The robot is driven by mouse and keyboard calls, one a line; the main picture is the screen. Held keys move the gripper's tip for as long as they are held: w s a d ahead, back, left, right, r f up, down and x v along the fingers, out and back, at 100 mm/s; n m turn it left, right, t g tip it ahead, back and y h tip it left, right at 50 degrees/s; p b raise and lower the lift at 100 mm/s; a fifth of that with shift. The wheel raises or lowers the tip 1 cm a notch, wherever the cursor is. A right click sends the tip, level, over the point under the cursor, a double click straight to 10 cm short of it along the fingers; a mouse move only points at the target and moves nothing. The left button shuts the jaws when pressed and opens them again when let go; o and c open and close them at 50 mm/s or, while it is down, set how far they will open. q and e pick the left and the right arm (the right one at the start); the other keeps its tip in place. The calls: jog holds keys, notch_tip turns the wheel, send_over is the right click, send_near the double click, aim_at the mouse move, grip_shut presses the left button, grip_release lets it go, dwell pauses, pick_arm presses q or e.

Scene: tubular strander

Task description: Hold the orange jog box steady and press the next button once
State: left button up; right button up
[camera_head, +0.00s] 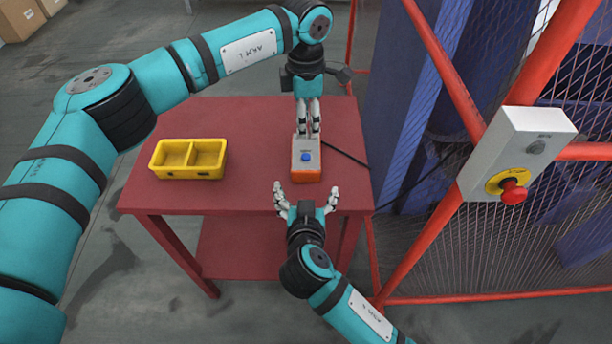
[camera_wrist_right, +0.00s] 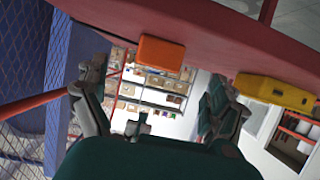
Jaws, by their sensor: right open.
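The orange jog box (camera_head: 306,172) lies on the red table near its front edge, with a grey top and one blue button (camera_head: 306,157). A dark cable runs from its far end to the right. My left gripper (camera_head: 308,134) points down at the box's far end, fingers close together; whether they grip it I cannot tell. My right gripper (camera_head: 307,197) is open and empty in front of the near end, fingers spread either side, apart from the box. The right wrist view shows the orange box (camera_wrist_right: 162,53) beyond and above the spread fingers (camera_wrist_right: 160,100).
A yellow two-compartment bin (camera_head: 188,174) stands on the left of the red table (camera_head: 250,120). A red-framed mesh guard (camera_head: 450,230) with a grey emergency-stop box (camera_head: 525,140) stands close on the right. The table between bin and jog box is clear.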

aim_at(306, 177)
jog(key=x, duration=0.7)
jog(key=shift+w+f, duration=0.2)
jog(key=shift+w, duration=0.15)
pick_arm(q)
jog(key=shift+c, duration=0.3)
pick_arm(e)
jog(key=c, duration=1.5)
pick_arm(q)
grip_shut()
pick_arm(e)
jog(key=shift+f, duration=0.1)
